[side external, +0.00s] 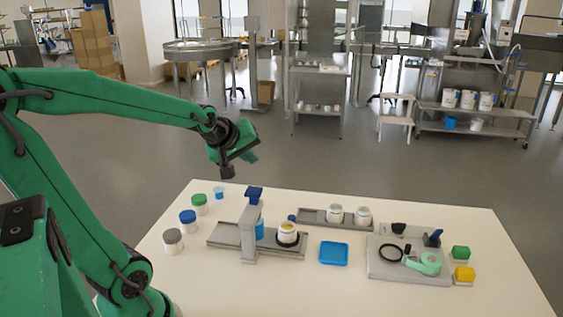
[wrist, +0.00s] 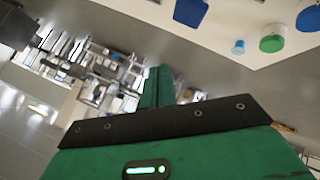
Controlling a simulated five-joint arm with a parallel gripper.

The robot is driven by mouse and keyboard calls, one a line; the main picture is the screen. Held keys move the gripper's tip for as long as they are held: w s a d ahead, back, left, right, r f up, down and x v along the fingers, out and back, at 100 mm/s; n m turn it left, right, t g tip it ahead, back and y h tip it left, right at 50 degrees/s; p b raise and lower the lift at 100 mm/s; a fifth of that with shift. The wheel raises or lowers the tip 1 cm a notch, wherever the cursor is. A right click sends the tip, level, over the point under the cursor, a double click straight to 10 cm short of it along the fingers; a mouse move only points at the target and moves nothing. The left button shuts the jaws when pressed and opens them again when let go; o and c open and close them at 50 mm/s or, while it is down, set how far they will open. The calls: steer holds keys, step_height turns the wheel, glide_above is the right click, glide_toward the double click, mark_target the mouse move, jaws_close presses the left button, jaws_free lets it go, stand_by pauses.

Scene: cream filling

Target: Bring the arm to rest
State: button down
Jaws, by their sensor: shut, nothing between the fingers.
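My gripper (side external: 228,172) is raised in the air over the far left edge of the white table (side external: 330,285), clear of everything on it. It is shut and empty. My green arm reaches out from the left side of the picture. In the wrist view my shut gripper (wrist: 160,85) points out across the room, and part of the table (wrist: 240,40) with a few items shows upside down at the top right.
Jars with grey (side external: 173,236), blue (side external: 187,216) and green (side external: 200,199) lids and a small blue cup (side external: 219,190) stand at the table's left. A filling stand (side external: 250,240), blue tray (side external: 333,253), rear tray (side external: 385,226) and grey fixture board (side external: 385,268) occupy the middle and right.

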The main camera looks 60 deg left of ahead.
steer(key=shift+d, duration=0.15)
steer(key=s+d+m+g+h, duration=0.2)
steer(key=s+d+m+h, duration=0.1)
steer(key=s+d+m, duration=0.8)
steer(key=d+m, duration=0.3)
steer(key=d, duration=0.1)
steer(key=shift+s+f+g+h, duration=0.15)
steer(key=shift+s+g+h, duration=0.1)
steer(key=shift+g+h, duration=0.15)
